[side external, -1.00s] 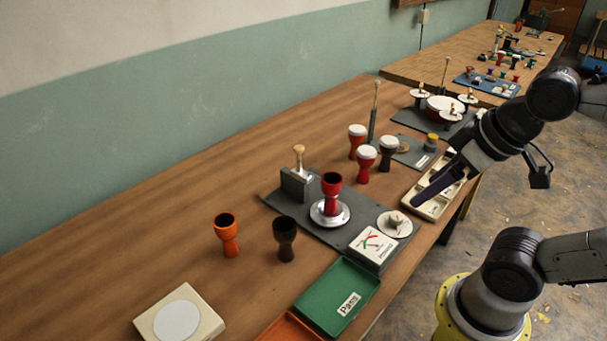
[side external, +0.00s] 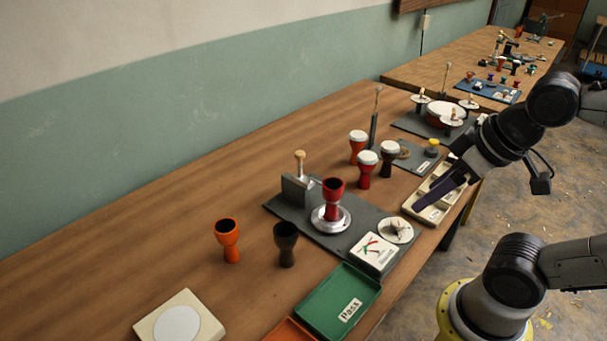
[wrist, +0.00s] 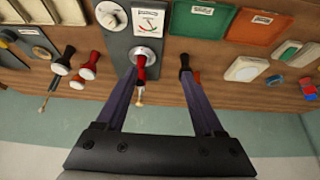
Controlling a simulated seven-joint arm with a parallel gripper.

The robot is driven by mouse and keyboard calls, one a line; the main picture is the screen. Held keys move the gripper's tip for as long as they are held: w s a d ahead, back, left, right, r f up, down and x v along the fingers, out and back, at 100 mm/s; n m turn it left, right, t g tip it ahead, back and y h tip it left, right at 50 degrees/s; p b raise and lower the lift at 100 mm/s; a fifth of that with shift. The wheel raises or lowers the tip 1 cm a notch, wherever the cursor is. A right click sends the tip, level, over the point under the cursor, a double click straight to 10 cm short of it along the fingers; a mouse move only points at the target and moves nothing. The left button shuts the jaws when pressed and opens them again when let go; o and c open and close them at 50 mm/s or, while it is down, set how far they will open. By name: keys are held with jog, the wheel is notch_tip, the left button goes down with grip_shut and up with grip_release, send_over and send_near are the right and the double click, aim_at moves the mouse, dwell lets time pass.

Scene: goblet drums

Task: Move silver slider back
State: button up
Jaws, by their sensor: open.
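A grey block (side external: 297,190) with an upright wooden-knobbed lever (side external: 300,157) stands on a dark base plate. A small silver piece, apparently the slider (side external: 312,181), shows between the block and a red goblet drum (side external: 332,191). The drum stands upright on a round silver seat (side external: 330,218). In the wrist view the red drum (wrist: 141,66) and the knob (wrist: 140,99) appear between my fingers; the slider there is too small to make out clearly. My gripper (side external: 428,198) is open and empty, right of the fixture, above the pale parts tray. It also shows in the wrist view (wrist: 158,75).
A dial (side external: 395,230) and a gauge card (side external: 373,251) sit on the plate's near side. An orange drum (side external: 228,240) and a black drum (side external: 286,243) stand left. Several white-topped drums (side external: 367,170) stand behind. The green Pass tray (side external: 337,302) lies in front.

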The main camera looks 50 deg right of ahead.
jog(key=w+r+m+g, duration=0.1)
jog(key=w+r+m, duration=0.4)
jog(key=r, duration=0.6)
jog(key=w+d+r+m+g, duration=0.15)
jog(key=w+r, duration=0.35)
jog(key=w, duration=0.7)
jog(key=m+g, duration=0.3)
send_over(300, 153)
notch_tip(300, 153, down, 12)
jog(key=shift+n, duration=0.25)
notch_tip(300, 153, down, 14)
jog(key=shift+r, duration=0.15)
jog(key=shift+c, duration=0.2)
grip_shut()
